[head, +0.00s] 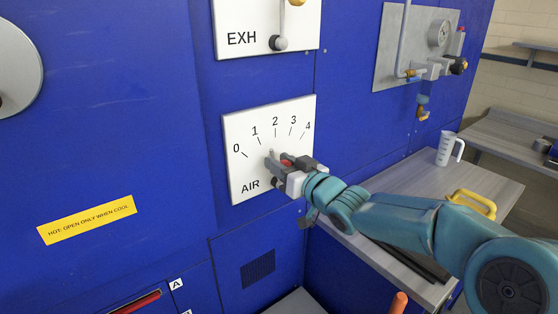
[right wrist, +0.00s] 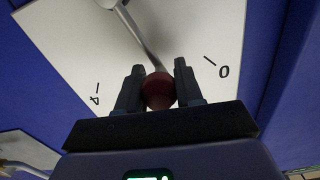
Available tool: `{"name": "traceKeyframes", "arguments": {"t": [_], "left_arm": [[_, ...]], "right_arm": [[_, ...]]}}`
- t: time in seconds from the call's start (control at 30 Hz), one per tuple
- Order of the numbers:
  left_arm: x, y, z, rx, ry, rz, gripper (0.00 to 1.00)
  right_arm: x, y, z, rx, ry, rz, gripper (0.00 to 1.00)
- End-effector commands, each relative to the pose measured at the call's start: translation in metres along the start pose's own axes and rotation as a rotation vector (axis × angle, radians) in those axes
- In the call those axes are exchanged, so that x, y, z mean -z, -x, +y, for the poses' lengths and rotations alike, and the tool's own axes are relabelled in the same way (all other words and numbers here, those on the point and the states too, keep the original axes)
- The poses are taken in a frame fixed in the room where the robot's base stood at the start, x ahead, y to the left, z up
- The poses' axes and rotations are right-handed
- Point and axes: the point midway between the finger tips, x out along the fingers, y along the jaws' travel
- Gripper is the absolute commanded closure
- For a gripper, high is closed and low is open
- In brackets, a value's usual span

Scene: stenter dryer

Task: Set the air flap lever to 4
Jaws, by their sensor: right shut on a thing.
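The white AIR plate (head: 240,135) with marks 0 to 4 is on the blue machine wall in the head view. Its lever ends in a red ball knob (head: 287,161), mostly covered by my right gripper (head: 280,164). In the right wrist view the red knob (right wrist: 159,91) sits between the two dark fingers of my right gripper (right wrist: 160,88), which is shut on it. The grey lever rod (right wrist: 140,38) runs up from the knob, between the 4 at left and the 0 at right. The exact mark it points to is hidden. My left gripper is out of view.
The EXH plate (head: 237,18) with its own lever is above. A gauge panel (head: 391,53) is at upper right. A grey bench (head: 400,180) at right bears a yellow handle (head: 474,203); a white jug (head: 446,150) stands farther back. A yellow hot-warning label (head: 87,220) is at lower left.

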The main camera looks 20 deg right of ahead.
Motion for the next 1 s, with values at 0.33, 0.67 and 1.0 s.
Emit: {"name": "traceKeyframes", "arguments": {"t": [0.33,0.67,1.0], "left_arm": [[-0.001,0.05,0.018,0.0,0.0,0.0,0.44],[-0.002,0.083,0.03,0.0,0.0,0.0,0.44],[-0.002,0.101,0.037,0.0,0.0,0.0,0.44]], "right_arm": [[0.014,0.0,0.027,-0.004,-0.287,0.003,1.0],[0.01,0.0,0.053,-0.002,-0.595,0.006,1.0],[0.0,0.0,0.073,0.0,-0.84,0.009,1.0]]}}
